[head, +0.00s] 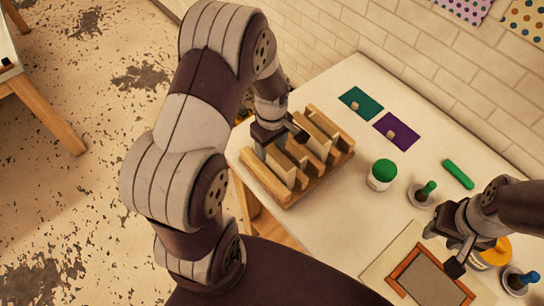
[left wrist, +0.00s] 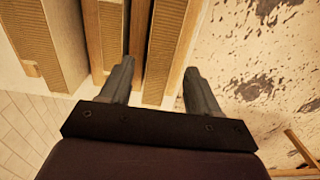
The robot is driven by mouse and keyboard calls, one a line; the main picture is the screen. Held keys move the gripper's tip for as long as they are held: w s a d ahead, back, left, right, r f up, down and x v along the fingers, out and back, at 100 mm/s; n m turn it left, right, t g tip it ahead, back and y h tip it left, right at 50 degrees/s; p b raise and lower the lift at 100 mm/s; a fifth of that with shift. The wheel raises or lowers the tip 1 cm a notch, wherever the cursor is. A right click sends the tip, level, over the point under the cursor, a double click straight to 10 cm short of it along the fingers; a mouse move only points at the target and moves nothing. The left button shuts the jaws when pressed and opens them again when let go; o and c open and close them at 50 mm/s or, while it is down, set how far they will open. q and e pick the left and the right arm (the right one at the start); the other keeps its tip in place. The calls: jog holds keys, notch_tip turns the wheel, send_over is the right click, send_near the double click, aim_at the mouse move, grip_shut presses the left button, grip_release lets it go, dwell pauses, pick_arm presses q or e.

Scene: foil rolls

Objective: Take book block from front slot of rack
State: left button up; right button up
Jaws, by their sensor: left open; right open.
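The wooden rack (head: 263,178) stands at the left end of the white table and holds several pale book blocks upright. One pale block (head: 281,167) shows just below my left gripper (head: 280,141), towards the rack's near-left end. In the left wrist view, a block with a ribbed tan edge (left wrist: 166,42) lies between the two spread fingers of my left gripper (left wrist: 160,88). The fingers are open, one on each side; I cannot tell whether they touch it. My right gripper (head: 443,250) is open and empty over the table's right part, away from the rack.
A green-lidded jar (head: 382,174), a green stick (head: 458,174) and green and purple cards (head: 396,131) lie right of the rack. A wooden frame (head: 405,265) is near my right gripper. A blue-handled tool (head: 525,278) stands at the lower right. The brick wall borders the table's back.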

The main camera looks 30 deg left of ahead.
pick_arm(q)
jog(key=shift+w+d+f, duration=0.1)
jog(key=shift+w+f, duration=0.3)
jog(key=shift+f, duration=0.4)
jog(key=shift+d+f, duration=0.2)
jog(key=shift+f, duration=0.05)
jog(key=shift+s+d+r, duration=0.15)
jog(key=shift+s+r, duration=0.05)
jog(key=shift+s, duration=0.6)
jog(key=c, duration=0.9)
jog(key=shift+w+f, duration=0.15)
jog(key=shift+w, duration=0.25)
grip_shut()
pick_arm(e)
jog(key=shift+d+r, duration=0.3)
jog(key=shift+d, duration=0.1)
pick_arm(q)
jog(key=shift+s, duration=0.1)
